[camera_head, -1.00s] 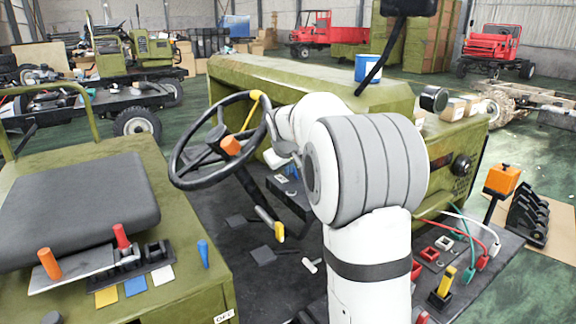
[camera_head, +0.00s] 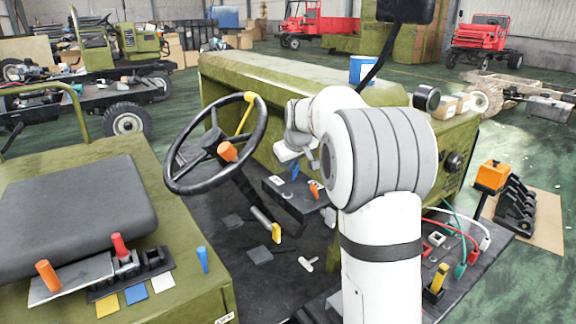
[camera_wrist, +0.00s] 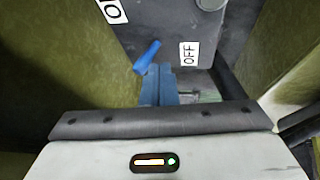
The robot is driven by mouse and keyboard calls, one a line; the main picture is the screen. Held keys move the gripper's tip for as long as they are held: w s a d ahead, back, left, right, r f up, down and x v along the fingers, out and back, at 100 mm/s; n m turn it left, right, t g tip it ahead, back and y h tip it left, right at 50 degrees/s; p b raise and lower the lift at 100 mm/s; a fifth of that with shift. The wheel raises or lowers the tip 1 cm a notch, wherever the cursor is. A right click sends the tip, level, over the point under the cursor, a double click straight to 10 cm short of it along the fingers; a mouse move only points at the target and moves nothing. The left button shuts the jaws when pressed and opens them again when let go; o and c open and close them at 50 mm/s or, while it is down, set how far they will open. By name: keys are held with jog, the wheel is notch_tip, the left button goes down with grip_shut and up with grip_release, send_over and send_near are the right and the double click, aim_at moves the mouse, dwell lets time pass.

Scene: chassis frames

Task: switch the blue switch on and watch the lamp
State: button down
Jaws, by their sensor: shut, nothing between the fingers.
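In the wrist view a blue switch lever (camera_wrist: 148,56) stands out from a grey panel, between an OFF label (camera_wrist: 188,54) and a partly cut-off label (camera_wrist: 112,10) starting with O. My gripper (camera_wrist: 160,68) is shut and empty, its blue-grey fingertips right beside the lever's lower end; I cannot tell whether they touch. In the head view my gripper (camera_head: 294,168) is over the dark panel (camera_head: 290,200) right of the steering wheel, where the lever cannot be told from the fingers. I cannot make out a lit lamp; a grey round part (camera_wrist: 208,3) is cut off at the wrist view's top.
An orange lever (camera_head: 314,189) stands on the same panel. The steering wheel (camera_head: 178,187) is left of my gripper, the green hood (camera_head: 270,80) behind it. Another blue lever (camera_head: 202,258) is by the seat (camera_head: 75,210). Green walls (camera_wrist: 75,55) flank the panel closely.

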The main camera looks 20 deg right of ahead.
jog(key=shift+r+p, duration=0.55)
jog(key=shift+r, duration=0.3)
jog(key=shift+s+r, duration=0.1)
jog(key=shift+r, duration=0.3)
jog(key=s+d+r+p, duration=0.3)
jog(key=r+p, duration=0.1)
jog(key=r, duration=0.3)
jog(key=shift+s+d+r, duration=0.25)
jog(key=shift+d+r, duration=0.1)
jog(key=shift+d, duration=0.05)
